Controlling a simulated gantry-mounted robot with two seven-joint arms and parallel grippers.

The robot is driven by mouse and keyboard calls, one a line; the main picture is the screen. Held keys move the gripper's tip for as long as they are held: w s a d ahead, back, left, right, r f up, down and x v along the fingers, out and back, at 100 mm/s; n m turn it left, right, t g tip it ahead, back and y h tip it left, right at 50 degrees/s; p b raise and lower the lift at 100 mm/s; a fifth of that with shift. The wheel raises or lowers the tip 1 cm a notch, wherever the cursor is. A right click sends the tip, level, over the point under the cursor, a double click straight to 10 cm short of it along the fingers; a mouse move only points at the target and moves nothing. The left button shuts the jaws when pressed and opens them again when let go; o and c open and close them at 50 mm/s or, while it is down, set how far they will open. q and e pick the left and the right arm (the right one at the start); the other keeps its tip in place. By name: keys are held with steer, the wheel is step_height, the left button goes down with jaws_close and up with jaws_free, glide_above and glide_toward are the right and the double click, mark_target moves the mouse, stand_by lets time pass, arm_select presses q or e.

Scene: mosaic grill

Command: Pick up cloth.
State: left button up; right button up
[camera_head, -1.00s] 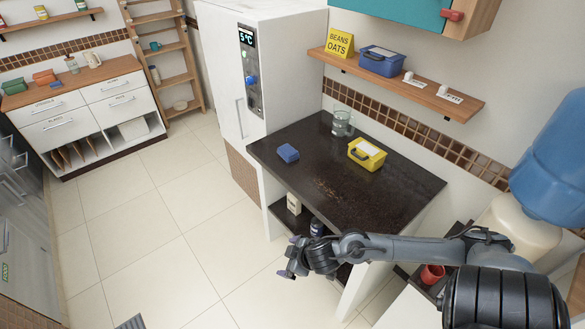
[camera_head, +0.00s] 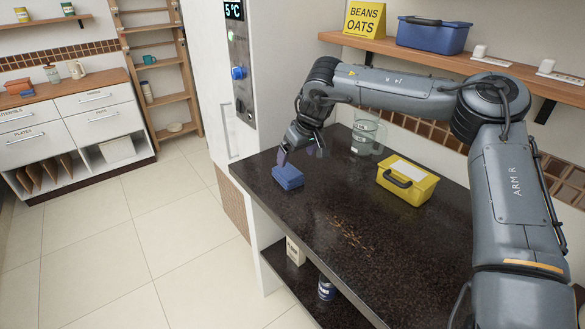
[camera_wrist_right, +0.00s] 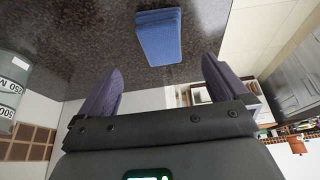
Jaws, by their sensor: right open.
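The blue cloth (camera_head: 288,177) is a small folded block lying on the dark countertop (camera_head: 400,250), near its left edge. My right gripper (camera_head: 299,157) is just above and behind the cloth, pointing down. In the right wrist view the gripper (camera_wrist_right: 160,90) is open, its two purple fingertips spread apart. The cloth (camera_wrist_right: 159,38) lies beyond the fingertips, roughly centred between them, and nothing is between the fingers. My left gripper does not show.
A yellow caddy (camera_head: 407,181) and a clear measuring jug (camera_head: 367,138) stand to the right on the counter. A shelf (camera_head: 390,47) with a blue caddy (camera_head: 433,36) hangs above. A brown stain (camera_head: 350,233) marks the counter's clear front part.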

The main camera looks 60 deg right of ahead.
mark_target(288, 171)
steer(key=shift+w+f, duration=0.2)
steer(key=shift+f, duration=0.25)
steer(key=b+x, duration=0.1)
steer(key=x, duration=0.2)
steer(key=shift+a+f, duration=0.1)
steer(key=shift+b+x, duration=0.3)
steer(key=shift+x, duration=0.5)
steer(key=b+x, duration=0.1)
steer(key=x, duration=0.1)
steer(key=b+x, duration=0.1)
steer(key=x, duration=0.1)
steer(key=shift+w+d+f, duration=0.1)
steer(key=shift+w+d, duration=0.15)
steer(key=shift+w, duration=0.2)
steer(key=shift+w+f, duration=0.1)
steer(key=shift+f, duration=0.15)
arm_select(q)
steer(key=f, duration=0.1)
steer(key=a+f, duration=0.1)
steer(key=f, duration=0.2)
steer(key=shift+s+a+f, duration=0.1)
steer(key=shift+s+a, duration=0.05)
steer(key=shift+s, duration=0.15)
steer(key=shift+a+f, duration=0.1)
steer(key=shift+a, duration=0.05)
arm_select(e)
steer(key=shift+f, duration=0.1)
steer(key=shift+c, duration=0.2)
steer(key=c, duration=0.9)
